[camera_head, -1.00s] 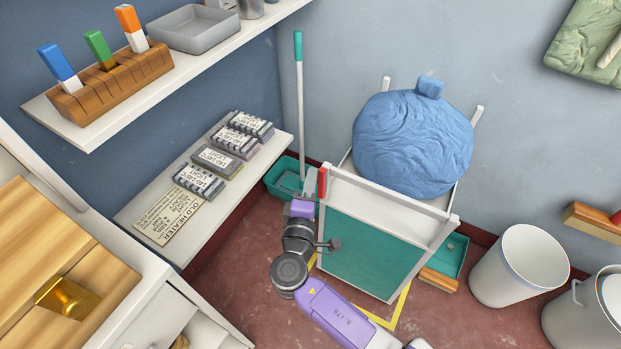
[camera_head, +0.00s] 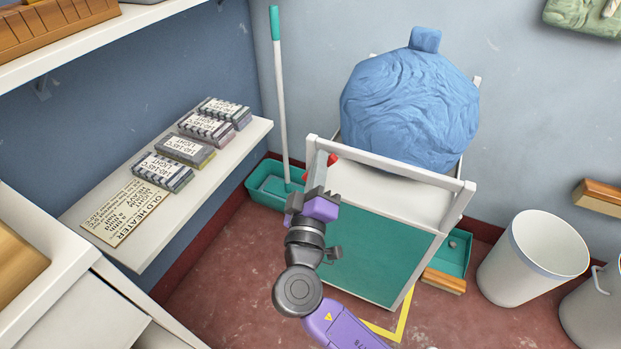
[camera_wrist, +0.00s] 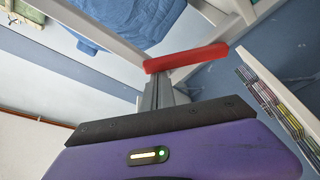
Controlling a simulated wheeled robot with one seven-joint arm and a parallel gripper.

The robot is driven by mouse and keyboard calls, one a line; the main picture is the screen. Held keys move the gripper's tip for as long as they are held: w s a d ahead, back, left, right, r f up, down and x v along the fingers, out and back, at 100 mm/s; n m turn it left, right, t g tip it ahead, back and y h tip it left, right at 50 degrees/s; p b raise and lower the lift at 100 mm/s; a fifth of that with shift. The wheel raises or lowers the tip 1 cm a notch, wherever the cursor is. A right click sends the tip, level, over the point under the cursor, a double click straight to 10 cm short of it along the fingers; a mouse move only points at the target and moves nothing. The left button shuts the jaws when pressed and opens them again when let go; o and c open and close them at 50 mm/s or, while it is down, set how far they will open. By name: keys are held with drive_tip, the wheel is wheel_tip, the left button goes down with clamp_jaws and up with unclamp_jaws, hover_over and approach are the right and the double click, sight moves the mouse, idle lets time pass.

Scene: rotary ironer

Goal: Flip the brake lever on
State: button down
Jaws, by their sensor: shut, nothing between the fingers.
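The red brake lever (camera_head: 333,158) is at the upper left corner of the white cart with a teal front panel (camera_head: 365,255). In the wrist view the red lever (camera_wrist: 187,59) lies across the picture at the tips of my fingers, against the white frame. My gripper (camera_head: 318,163) is shut and empty, its tips at the lever; it also shows in the wrist view (camera_wrist: 158,85). I cannot tell whether they touch.
A large blue bundle (camera_head: 410,110) sits on the cart. A mop handle (camera_head: 281,95) rises from a teal tray left of the cart. A shelf (camera_head: 150,235) with several labelled boxes is at the left. A white bin (camera_head: 530,260) stands right.

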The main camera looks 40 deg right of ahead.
drive_tip(key=m+b, duration=0.1)
drive_tip(key=b, duration=0.1)
drive_tip(key=s+f+m+h+b, duration=0.1)
drive_tip(key=m+b, duration=0.1)
drive_tip(key=b, duration=0.1)
drive_tip(key=s+d+f+m+b, duration=0.1)
drive_tip(key=b, duration=0.2)
drive_tip(key=shift+s+f+g+h, duration=0.15)
drive_tip(key=shift+s+g+h, duration=0.1)
drive_tip(key=shift+g+h, duration=0.15)
drive_tip(key=shift+s+d+f+b, duration=0.15)
drive_tip(key=shift+s+f+b, duration=0.05)
drive_tip(key=shift+b, duration=0.25)
